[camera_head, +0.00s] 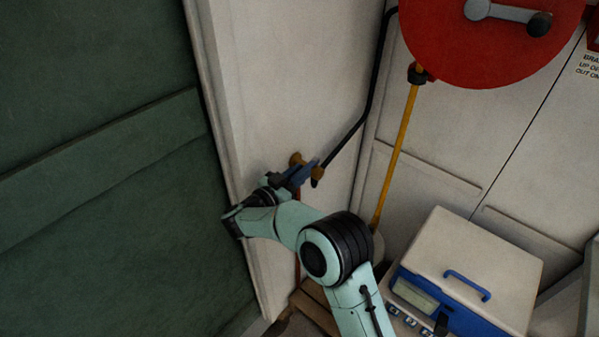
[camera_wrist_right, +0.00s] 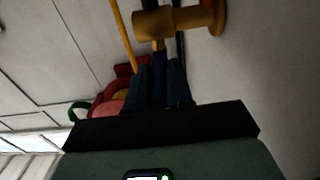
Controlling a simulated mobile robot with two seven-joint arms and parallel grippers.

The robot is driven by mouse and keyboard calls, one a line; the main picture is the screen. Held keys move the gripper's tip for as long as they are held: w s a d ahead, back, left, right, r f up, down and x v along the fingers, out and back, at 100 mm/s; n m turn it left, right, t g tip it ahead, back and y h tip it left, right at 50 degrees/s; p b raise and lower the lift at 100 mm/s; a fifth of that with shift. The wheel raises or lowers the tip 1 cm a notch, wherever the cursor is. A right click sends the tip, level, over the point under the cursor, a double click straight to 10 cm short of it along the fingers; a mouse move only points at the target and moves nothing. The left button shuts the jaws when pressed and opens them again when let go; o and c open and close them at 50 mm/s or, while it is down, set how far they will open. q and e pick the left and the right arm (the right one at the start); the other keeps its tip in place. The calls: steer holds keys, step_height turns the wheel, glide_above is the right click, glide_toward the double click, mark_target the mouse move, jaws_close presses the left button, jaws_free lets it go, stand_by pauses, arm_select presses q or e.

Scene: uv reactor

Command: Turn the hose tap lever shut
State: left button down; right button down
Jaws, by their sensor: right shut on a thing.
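The hose tap, of brass (camera_head: 297,159), sits on the pale wall near the middle of the head view. Its body also shows at the top of the right wrist view (camera_wrist_right: 180,22). The blue lever (camera_head: 306,172) lies at the tap, beside the black hose. My right gripper (camera_head: 287,181) reaches the tap from below and is shut on the lever. Its dark fingers point at the brass body in the right wrist view, where they hide much of the lever, so its exact angle is hard to tell. My left gripper is not in view.
A red hose reel (camera_head: 485,45) hangs at the upper right, with a black hose (camera_head: 370,95) running down to the tap. A yellow pole (camera_head: 396,155) stands right of the tap. A white and blue device (camera_head: 480,265) sits at lower right. A green panel (camera_head: 100,130) fills the left.

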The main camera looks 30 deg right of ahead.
steer(key=c, duration=1)
jaws_free()
steer(key=shift+a, duration=0.1)
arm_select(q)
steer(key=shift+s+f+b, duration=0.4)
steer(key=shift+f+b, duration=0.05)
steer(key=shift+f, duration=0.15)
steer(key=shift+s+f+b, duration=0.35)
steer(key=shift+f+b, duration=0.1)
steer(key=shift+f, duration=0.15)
arm_select(e)
steer(key=v, duration=1.3)
steer(key=shift+a+f, duration=0.1)
steer(key=shift+a, duration=0.05)
